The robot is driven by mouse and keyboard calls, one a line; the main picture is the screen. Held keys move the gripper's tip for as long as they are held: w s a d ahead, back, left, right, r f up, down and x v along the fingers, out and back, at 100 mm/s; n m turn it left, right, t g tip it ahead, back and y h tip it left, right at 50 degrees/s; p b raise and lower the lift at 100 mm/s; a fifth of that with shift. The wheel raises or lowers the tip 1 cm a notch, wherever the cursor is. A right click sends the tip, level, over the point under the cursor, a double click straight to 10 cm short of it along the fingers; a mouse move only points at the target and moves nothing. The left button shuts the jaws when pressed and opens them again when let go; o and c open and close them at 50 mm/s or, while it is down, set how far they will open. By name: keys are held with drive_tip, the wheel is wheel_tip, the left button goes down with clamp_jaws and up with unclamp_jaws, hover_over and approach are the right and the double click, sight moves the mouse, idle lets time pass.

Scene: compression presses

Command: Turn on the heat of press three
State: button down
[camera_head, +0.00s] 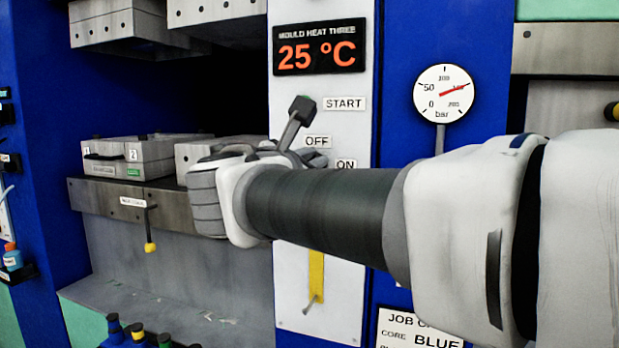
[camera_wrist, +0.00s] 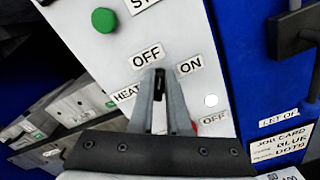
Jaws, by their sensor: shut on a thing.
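The press three panel (camera_head: 320,220) is white, with a display (camera_head: 320,46) reading "MOULD HEAT THREE 25 °C". In the wrist view, a small dark switch (camera_wrist: 159,84) sits by the HEAT label (camera_wrist: 128,93), between the OFF label (camera_wrist: 146,56) and the ON label (camera_wrist: 189,65). It appears to point toward OFF. My gripper (camera_wrist: 160,78) is shut on this switch, one finger on each side, so only its dark edge shows. In the head view my gripper (camera_head: 311,158) is at the panel just below the OFF label (camera_head: 317,141); my wrist hides the switch.
A green button (camera_wrist: 103,20) is above the switch by the START label (camera_head: 344,104). A white round spot (camera_wrist: 211,100) and another OFF label (camera_wrist: 214,119) are to its right. The pressure gauge (camera_head: 443,93) is on the blue column. Grey moulds (camera_head: 130,158) are on the left.

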drive_tip(key=m+b, duration=0.4)
drive_tip(key=f+m+b, duration=0.1)
drive_tip(key=m+b, duration=0.6)
drive_tip(key=shift+s+d+f+m+b, duration=0.1)
drive_tip(key=shift+d+f+m+b, duration=0.2)
drive_tip(key=shift+d, duration=0.1)
idle(0.3)
drive_tip(key=c, duration=0.9)
unclamp_jaws()
drive_tip(key=shift+s, duration=0.15)
